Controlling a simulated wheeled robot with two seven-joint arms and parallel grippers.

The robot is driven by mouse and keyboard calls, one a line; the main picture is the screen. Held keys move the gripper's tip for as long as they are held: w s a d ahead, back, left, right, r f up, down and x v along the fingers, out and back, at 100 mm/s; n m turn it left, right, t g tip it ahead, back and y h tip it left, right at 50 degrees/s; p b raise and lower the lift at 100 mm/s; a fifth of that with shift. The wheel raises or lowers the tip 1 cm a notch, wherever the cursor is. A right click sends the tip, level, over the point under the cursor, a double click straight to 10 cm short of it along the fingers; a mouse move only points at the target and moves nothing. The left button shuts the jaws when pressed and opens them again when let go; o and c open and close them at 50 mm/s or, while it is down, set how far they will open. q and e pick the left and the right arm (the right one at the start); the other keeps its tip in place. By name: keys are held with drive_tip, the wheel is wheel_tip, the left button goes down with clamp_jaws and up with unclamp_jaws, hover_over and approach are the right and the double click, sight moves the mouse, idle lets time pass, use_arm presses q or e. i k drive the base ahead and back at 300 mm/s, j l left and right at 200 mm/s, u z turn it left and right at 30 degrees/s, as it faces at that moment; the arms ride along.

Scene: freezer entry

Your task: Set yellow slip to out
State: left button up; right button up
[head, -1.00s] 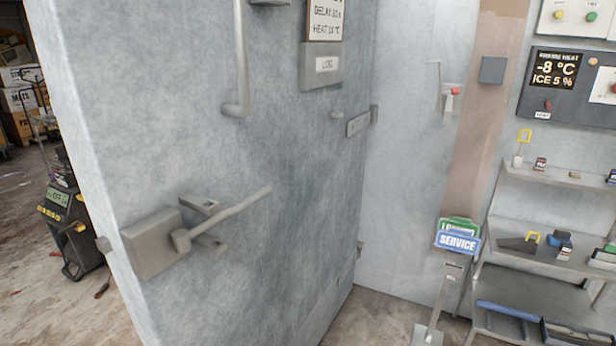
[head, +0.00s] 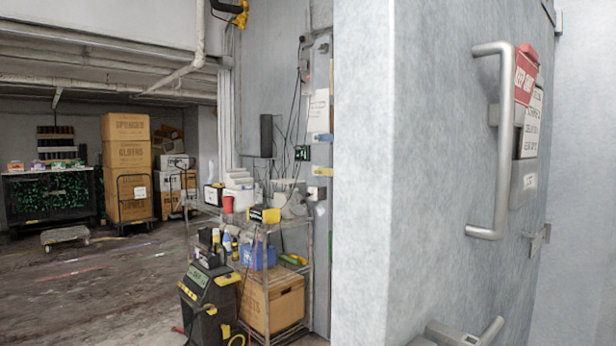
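Neither of my grippers is in the head view. I cannot make out a yellow slip for certain. A small yellow tag (head: 322,171) shows on the grey wall strip left of the door, below a white paper sheet (head: 318,110). It is too small to read, and I cannot tell whether it is the slip or any out position.
The thick grey freezer door (head: 440,180) with its bar handle (head: 492,140) fills the right side. A wire cart (head: 308,250) and a black and yellow machine (head: 208,300) stand left of it. Boxes (head: 127,165) stand at the back. The floor at left is mostly clear.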

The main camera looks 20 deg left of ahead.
sight(322, 171)
drive_tip(key=i+j, duration=0.25)
drive_tip(key=j, duration=0.2)
drive_tip(key=i+j, duration=0.25)
drive_tip(key=j, duration=0.15)
drive_tip(key=i+j, duration=0.25)
drive_tip(key=j, duration=0.2)
drive_tip(key=i+j, duration=0.25)
drive_tip(key=j, duration=0.2)
drive_tip(key=i+j, duration=0.25)
drive_tip(key=j, duration=0.15)
drive_tip(key=i+j+u, duration=0.1)
drive_tip(key=i, duration=1.1)
